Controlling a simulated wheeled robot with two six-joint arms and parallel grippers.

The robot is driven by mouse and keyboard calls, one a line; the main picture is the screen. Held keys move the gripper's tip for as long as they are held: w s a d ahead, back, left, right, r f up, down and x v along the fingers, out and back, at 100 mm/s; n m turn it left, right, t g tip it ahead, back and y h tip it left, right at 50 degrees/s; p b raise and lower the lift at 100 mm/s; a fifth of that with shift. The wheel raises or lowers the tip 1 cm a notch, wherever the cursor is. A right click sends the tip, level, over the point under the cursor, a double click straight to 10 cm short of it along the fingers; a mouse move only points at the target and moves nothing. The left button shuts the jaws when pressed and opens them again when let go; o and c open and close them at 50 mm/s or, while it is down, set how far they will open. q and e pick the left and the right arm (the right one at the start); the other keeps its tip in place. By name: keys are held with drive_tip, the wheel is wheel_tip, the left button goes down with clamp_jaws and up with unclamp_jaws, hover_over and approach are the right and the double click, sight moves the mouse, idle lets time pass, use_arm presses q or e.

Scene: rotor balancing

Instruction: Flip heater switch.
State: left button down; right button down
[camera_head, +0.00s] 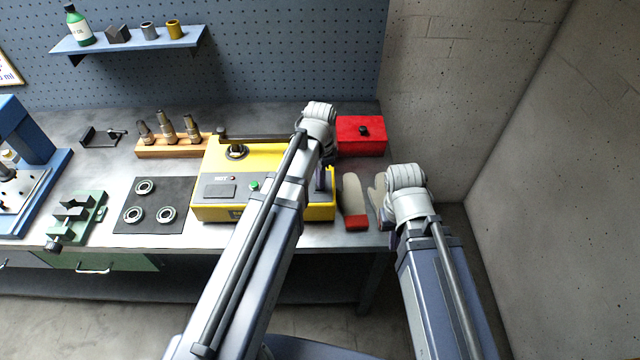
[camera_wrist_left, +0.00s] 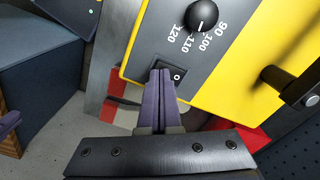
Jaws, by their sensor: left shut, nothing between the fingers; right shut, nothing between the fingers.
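The heater is a yellow box (camera_head: 212,164) with a grey front panel, standing on the bench. In the left wrist view its panel has a black dial (camera_wrist_left: 201,15) marked 90 to 120 and a black rocker switch (camera_wrist_left: 178,73) beside it. My left gripper (camera_wrist_left: 163,75) is shut and empty, its purple fingertips at the switch and partly covering it. I cannot tell whether they touch. In the head view my left forearm hides the panel's right part and the switch. My right gripper (camera_head: 393,240) is beyond the bench's right end, mostly hidden behind its own arm.
A red box (camera_head: 360,137) stands behind the heater's right side. Gloves (camera_head: 352,195) lie just right of it. A dark mat (camera_head: 153,191) with bearing rings lies to the left, and a wooden rack (camera_head: 165,151) with tool holders stands behind. A wall closes off the right.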

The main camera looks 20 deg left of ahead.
use_arm(q)
drive_tip(key=shift+f+b, duration=0.35)
drive_tip(key=shift+f, duration=0.05)
drive_tip(key=shift+r, duration=0.1)
wheel_tip(320, 180, up, 7)
drive_tip(key=p, duration=0.7)
idle(0.3)
idle(0.3)
drive_tip(key=s+d+f+n+y+b, duration=0.1)
drive_tip(key=s+d+f+n+b, duration=0.4)
drive_tip(key=s+d, duration=0.5)
drive_tip(key=s+f+b, duration=0.2)
drive_tip(key=s, duration=0.2)
drive_tip(key=shift+s+d, duration=0.15)
drive_tip(key=shift+d, duration=0.1)
